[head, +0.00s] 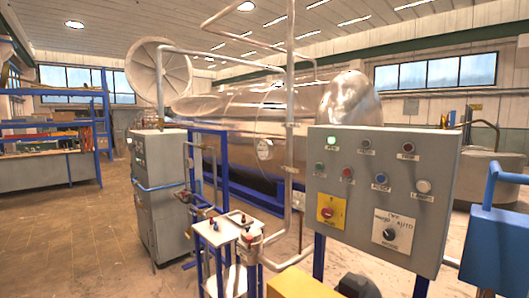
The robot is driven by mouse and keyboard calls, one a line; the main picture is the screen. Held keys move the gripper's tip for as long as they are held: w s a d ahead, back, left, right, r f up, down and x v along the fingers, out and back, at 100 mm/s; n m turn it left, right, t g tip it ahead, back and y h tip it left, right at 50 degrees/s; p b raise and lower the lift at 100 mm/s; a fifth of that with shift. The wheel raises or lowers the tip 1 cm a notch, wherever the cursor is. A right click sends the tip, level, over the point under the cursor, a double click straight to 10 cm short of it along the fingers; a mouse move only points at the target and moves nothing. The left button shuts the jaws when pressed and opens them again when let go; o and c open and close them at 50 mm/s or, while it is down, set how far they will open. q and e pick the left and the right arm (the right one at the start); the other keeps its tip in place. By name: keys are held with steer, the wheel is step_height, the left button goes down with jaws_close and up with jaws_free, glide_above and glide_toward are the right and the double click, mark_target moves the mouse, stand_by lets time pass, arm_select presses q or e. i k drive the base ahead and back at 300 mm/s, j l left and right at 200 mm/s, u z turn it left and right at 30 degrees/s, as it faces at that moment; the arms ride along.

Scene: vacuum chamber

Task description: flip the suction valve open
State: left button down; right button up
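I cannot tell for certain which valve is the suction valve. A small red-handled valve (250,237) shows low on the grey pipework in front of the vacuum chamber (243,125). A second red fitting (207,212) is on the pipes farther left, near the grey cabinet. Both are too small to tell how their handles are turned. Neither of my grippers can be made out in the head view.
A grey control panel (428,160) with lamps, buttons and switches stands at the right. A white-topped stand (217,232) is by the pipes. A grey cabinet (165,200) stands left of it. A blue object (492,245) fills the right edge. Brown floor at left is clear.

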mark_target(292, 170)
steer(key=i+j, duration=0.3)
steer(key=j, duration=0.15)
steer(key=i+j, duration=0.25)
steer(key=j, duration=0.2)
steer(key=i+j, duration=0.3)
steer(key=j, duration=0.15)
steer(key=i+j, duration=0.25)
steer(key=j, duration=0.2)
